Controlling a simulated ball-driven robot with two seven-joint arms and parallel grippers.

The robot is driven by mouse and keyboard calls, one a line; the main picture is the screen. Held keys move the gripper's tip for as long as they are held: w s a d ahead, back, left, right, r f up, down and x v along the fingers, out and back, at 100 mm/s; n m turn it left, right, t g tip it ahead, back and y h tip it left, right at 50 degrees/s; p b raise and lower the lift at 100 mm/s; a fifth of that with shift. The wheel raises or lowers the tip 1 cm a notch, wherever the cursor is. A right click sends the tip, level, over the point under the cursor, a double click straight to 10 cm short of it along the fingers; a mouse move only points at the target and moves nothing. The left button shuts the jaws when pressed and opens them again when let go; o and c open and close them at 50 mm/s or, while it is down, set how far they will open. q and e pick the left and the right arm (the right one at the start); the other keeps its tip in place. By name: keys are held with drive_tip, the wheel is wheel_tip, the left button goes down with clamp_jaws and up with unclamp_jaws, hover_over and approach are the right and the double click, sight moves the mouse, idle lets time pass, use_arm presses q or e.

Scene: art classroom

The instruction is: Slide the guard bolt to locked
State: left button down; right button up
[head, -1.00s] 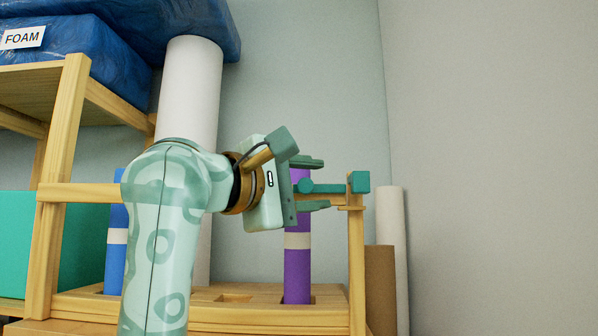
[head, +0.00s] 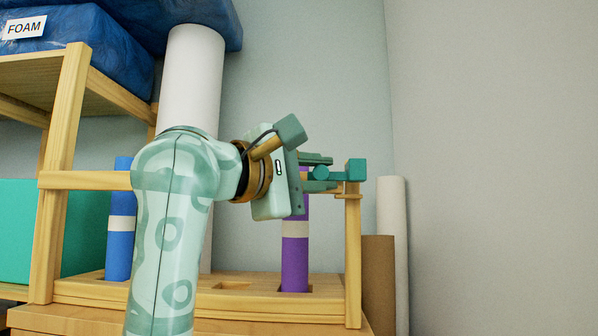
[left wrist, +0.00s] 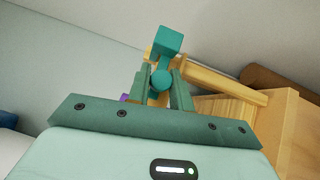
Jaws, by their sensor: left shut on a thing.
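The guard bolt's teal round knob (head: 320,173) is at the right of the rack in the head view, just left of a teal end block (head: 355,170) on the rack's right post. My left gripper (head: 322,170) reaches in from the left and is shut on the knob. In the left wrist view the knob (left wrist: 161,79) sits between the two green fingers, with the block (left wrist: 168,40) just beyond. Part of the bolt is hidden behind the fingers. My right gripper is not in view.
The wooden rack (head: 210,292) holds a purple roll (head: 295,262) behind my gripper, a blue roll (head: 120,245) and a tall white roll (head: 192,85). A brown roll (head: 378,280) and a pale roll (head: 392,225) stand right of it. Blue foam (head: 80,45) lies above left.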

use_arm(q)
drive_tip(key=c, duration=1.4)
unclamp_jaws()
drive_tip(key=shift+r, duration=0.15)
drive_tip(key=shift+o, duration=0.7)
drive_tip(key=shift+d, duration=0.25)
drive_tip(key=shift+s+d, duration=0.2)
drive_tip(key=shift+d, duration=0.2)
drive_tip(key=shift+a, duration=0.65)
drive_tip(key=b+v, duration=0.8)
drive_tip(key=v, duration=0.7)
drive_tip(key=shift+s, duration=0.6)
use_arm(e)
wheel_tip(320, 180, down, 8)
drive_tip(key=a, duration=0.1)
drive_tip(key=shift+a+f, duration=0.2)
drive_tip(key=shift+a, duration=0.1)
use_arm(q)
drive_tip(key=shift+d, duration=0.1)
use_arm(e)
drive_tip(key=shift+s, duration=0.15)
